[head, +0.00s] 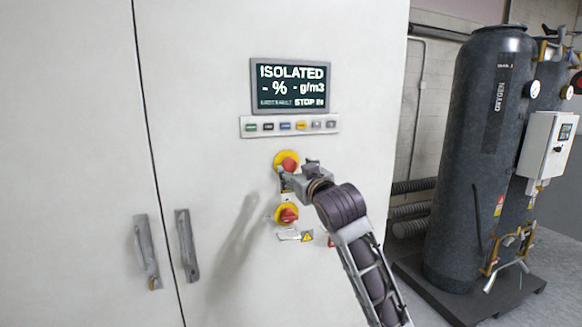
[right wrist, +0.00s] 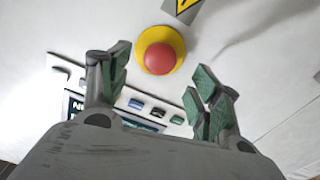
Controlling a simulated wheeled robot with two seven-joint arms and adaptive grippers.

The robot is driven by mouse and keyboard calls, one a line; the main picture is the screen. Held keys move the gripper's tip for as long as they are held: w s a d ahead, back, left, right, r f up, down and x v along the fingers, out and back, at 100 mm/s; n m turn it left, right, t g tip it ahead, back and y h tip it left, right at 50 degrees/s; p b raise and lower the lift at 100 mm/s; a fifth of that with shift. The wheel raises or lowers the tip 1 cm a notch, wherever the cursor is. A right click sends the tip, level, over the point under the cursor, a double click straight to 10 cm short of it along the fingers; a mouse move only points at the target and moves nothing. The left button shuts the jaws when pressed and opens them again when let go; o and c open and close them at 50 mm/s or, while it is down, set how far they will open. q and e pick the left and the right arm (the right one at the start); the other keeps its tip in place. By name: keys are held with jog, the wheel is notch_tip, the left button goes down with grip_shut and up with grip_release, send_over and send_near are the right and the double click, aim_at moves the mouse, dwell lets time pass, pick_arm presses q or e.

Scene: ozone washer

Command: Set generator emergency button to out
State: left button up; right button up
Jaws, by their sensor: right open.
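The emergency button (head: 289,163) is a red mushroom head on a yellow ring, the upper of two red-and-yellow controls on the white cabinet. It also shows in the right wrist view (right wrist: 160,50), beyond the fingertips and roughly between them. My right gripper (head: 285,180) is at the cabinet front, just below and partly over the button's ring. In the wrist view its green-padded fingers (right wrist: 162,72) are spread apart, with nothing between them. I cannot tell whether they touch the cabinet. The display (head: 290,86) reads "ISOLATED" and "STOP IN". My left gripper is not in view.
A red rotary switch on yellow (head: 287,214) is just below my right gripper. A row of small coloured buttons (head: 290,125) is above. Cabinet door handles (head: 187,245) stand at the left. A dark oxygen tank (head: 480,150) stands at the right.

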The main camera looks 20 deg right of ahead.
aim_at(290, 167)
jog(key=shift+w+a+p, duration=0.1)
jog(key=shift+w+p, duration=0.25)
jog(key=shift+w, duration=2)
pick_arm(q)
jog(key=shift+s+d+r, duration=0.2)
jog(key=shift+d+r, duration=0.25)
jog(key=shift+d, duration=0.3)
pick_arm(e)
jog(key=shift+w, duration=0.4)
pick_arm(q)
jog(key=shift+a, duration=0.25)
